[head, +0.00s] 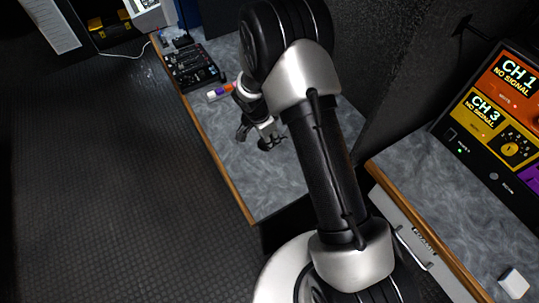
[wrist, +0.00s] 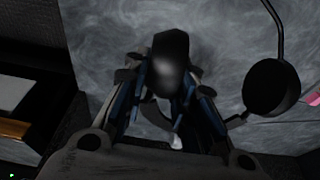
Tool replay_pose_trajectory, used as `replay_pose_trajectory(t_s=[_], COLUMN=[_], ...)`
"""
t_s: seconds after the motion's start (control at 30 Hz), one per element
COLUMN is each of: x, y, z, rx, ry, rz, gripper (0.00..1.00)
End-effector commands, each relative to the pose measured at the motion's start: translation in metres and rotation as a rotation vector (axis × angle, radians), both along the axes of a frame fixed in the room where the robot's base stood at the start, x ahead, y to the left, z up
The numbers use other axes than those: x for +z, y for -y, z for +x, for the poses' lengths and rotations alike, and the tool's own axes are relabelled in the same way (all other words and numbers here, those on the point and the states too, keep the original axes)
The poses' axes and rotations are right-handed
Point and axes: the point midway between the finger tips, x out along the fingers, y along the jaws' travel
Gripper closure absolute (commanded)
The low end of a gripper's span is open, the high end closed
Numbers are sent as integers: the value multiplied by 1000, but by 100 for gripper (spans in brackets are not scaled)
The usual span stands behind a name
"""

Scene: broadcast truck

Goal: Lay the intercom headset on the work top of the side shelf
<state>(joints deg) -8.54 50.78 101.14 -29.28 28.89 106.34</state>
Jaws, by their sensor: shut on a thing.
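My gripper (head: 264,133) is over the grey marbled work top of the side shelf (head: 262,185), which has a wooden front edge. In the wrist view my gripper (wrist: 165,98) is shut on the black intercom headset, gripping it near one dark rounded part (wrist: 170,62). A round black ear cup of the headset (wrist: 272,88) hangs to the right, with a thin band curving up from it. In the head view the headset (head: 243,131) is small, dark and partly hidden by the gripper. I cannot tell whether it touches the work top.
A black mixer panel (head: 196,68) and small coloured blocks (head: 220,92) occupy the far part of the shelf. The near part is bare. A second counter (head: 440,195) with monitors (head: 500,100) and a white block (head: 514,282) stands at the right. The floor at left is clear.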

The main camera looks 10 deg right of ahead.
Motion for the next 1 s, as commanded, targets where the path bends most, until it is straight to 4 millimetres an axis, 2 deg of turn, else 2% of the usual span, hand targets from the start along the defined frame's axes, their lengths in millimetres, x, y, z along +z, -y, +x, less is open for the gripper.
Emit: replay_pose_trajectory(t_s=[0.03,0.13,0.43,0.63,1.0], x=[-16,-34,-58,-89,-92], y=[0,0,0,0,0], z=[0,0,0,0,1], rx=[0,0,-1,0,0], ry=[-1,-1,1,-1,2], rz=[1,1,1,1,2], gripper=[100,100,100,100,100])
